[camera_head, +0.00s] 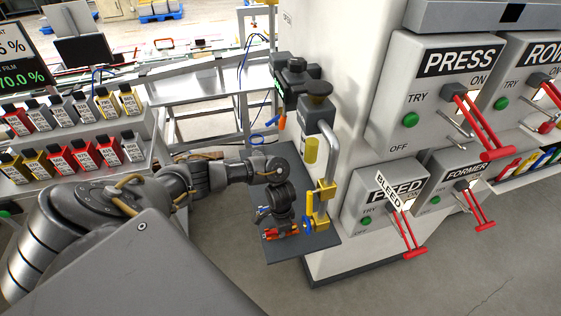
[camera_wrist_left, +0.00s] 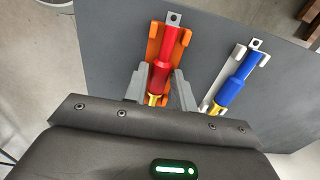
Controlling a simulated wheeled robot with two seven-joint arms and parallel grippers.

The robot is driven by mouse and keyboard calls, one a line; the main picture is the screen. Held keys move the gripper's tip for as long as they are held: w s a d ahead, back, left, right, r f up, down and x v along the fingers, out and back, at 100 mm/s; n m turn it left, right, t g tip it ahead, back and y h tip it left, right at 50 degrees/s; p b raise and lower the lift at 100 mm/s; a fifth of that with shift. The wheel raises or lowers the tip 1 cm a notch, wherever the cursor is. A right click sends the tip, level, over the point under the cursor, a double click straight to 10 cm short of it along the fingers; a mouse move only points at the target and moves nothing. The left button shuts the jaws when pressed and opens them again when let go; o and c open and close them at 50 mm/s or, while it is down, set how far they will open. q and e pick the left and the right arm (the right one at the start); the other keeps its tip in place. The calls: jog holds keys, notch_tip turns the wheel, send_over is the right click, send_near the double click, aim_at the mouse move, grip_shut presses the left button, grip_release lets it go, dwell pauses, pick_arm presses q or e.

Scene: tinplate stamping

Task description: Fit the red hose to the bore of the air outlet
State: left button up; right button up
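The red hose piece (camera_wrist_left: 162,68) lies in an orange cradle (camera_wrist_left: 184,42) on a dark grey shelf, with a yellow end toward my wrist. In the head view, a red and orange patch (camera_head: 282,234) shows beneath my left gripper (camera_head: 283,222), which points down at the shelf. In the left wrist view, the fingers of that gripper (camera_wrist_left: 160,88) are apart, one on each side of the red hose. Whether they touch it I cannot tell. A grey pipe with brass-yellow fittings (camera_head: 325,190) stands just right of the gripper; I cannot make out the outlet bore.
A blue hose piece (camera_wrist_left: 233,86) lies in a pale cradle right of the red one. The dark shelf (camera_head: 318,243) is small, beside a white machine (camera_head: 345,60) with red-handled switch boxes (camera_head: 440,95). A bottle rack (camera_head: 75,140) stands at left.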

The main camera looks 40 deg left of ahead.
pick_arm(q)
grip_shut()
dwell(1.0)
